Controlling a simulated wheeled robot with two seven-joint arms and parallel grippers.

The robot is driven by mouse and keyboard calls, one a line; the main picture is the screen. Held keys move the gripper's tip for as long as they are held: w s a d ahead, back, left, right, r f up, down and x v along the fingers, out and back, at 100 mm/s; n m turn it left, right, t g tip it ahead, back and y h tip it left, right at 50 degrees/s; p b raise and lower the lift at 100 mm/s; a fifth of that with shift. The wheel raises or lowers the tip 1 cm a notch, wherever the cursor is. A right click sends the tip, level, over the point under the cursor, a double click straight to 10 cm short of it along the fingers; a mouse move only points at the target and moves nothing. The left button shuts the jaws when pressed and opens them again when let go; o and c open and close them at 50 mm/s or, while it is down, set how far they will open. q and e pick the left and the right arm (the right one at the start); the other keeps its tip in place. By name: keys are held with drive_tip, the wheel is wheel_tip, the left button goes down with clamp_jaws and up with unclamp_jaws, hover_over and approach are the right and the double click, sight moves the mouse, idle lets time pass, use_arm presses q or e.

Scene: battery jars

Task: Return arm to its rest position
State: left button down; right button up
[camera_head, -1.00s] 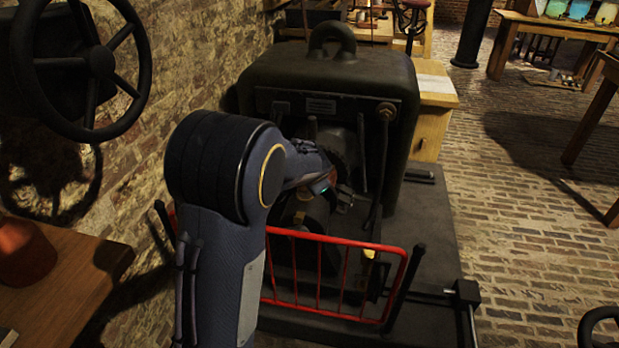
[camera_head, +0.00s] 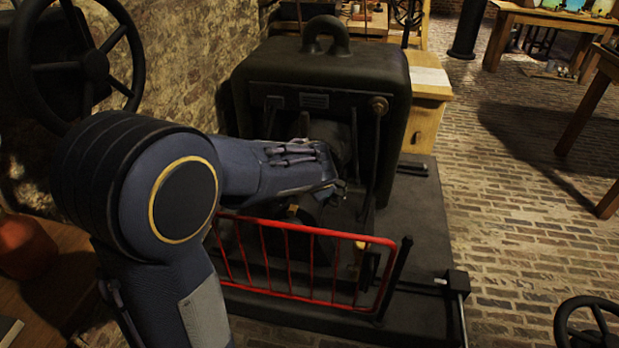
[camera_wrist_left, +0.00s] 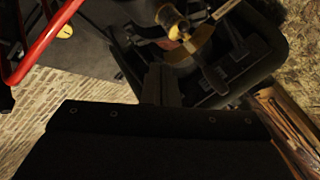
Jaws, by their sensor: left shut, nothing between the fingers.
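My left arm (camera_head: 265,170) comes in from the left and reaches across the open front of a dark machine (camera_head: 330,70). In the head view its gripper is mostly hidden by the arm and hard to make out against the dark machine. In the left wrist view my left gripper (camera_wrist_left: 162,85) shows as dark closed fingers in front of the machine's parts, with nothing held. A brass-coloured fitting (camera_wrist_left: 195,35) shows just beyond the fingertips; whether they touch cannot be told. My right gripper is not in view.
A red railing (camera_head: 305,230) stands before the machine, below my arm; it also shows in the left wrist view (camera_wrist_left: 40,45). A spoked handwheel (camera_head: 95,65) and brick wall are at left. A small handwheel (camera_head: 590,322) is at lower right. The brick floor (camera_head: 520,230) at right is clear.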

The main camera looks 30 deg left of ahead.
use_arm(q)
drive_tip(key=shift+s, duration=0.1)
idle(0.5)
drive_tip(key=s+f+n+g+h, duration=0.2)
drive_tip(key=s+f+n+h, duration=0.2)
drive_tip(key=s, duration=0.6)
drive_tip(key=s+d+r+n+h, duration=0.1)
drive_tip(key=s+d+r+h, duration=0.1)
drive_tip(key=s+d, duration=0.45)
drive_tip(key=s+d+r+n+h, duration=0.1)
drive_tip(key=s+d+r+h, duration=0.15)
drive_tip(key=s, duration=0.75)
wheel_tip(320, 180, up, 22)
drive_tip(key=p, duration=2.3)
drive_tip(key=shift+s+d, duration=0.15)
drive_tip(key=shift+d, duration=0.2)
